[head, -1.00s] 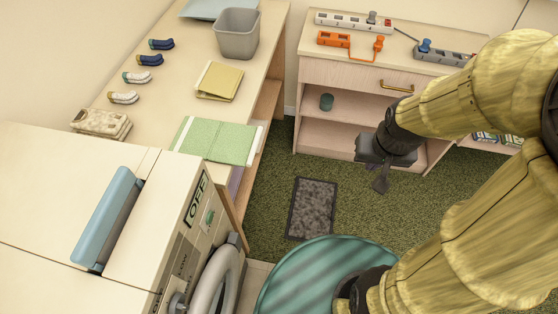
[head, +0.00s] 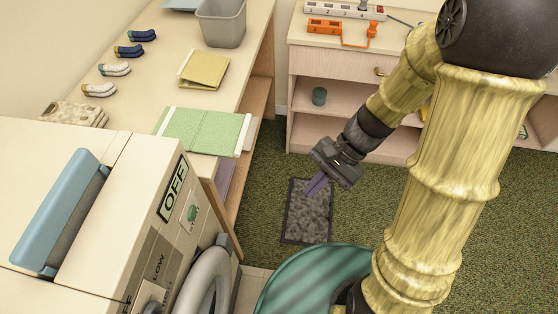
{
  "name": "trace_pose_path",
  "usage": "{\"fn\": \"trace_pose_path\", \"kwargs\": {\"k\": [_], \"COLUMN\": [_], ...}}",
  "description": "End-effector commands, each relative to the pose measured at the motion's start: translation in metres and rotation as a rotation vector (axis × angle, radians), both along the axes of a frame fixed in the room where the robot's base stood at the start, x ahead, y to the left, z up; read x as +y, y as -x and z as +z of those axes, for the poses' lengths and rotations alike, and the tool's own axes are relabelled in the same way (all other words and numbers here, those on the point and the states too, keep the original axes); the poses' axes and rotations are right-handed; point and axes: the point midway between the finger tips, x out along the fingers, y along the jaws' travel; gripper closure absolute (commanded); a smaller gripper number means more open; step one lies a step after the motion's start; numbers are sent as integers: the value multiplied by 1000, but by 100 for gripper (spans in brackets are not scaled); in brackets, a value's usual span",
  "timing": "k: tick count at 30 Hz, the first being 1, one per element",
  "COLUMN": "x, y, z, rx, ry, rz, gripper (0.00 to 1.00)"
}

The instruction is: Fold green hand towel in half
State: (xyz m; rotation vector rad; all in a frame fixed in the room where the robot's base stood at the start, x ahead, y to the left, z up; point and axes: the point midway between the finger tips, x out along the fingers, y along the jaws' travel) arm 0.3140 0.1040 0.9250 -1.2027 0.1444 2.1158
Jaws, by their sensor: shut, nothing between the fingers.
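The green hand towel (head: 203,132) lies flat on the light wooden counter, near its front edge. It has white bands at its left and right ends and a faint crease line across its middle. Its right end reaches the counter edge and seems to hang slightly over it. My gripper (head: 317,187) is in the air to the right of the towel, apart from it, above the floor near the dark mat.
A machine (head: 105,215) with a blue handle stands in front. A cabinet (head: 330,65) with power strips stands behind my arm.

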Motion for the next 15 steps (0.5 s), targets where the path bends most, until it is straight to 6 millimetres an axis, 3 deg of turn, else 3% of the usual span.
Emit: {"fn": "trace_pose_path", "kwargs": {"k": [1, 5, 9, 15], "x": [15, 54, 84, 96], "y": [-4, -22, -59, -124], "z": [-26, -45, -61, -79], "rx": [81, 275, 456, 628], "ry": [-71, -282, -532, -883], "rz": [-61, -226, -401, -617], "gripper": [100, 100, 100, 100]}}
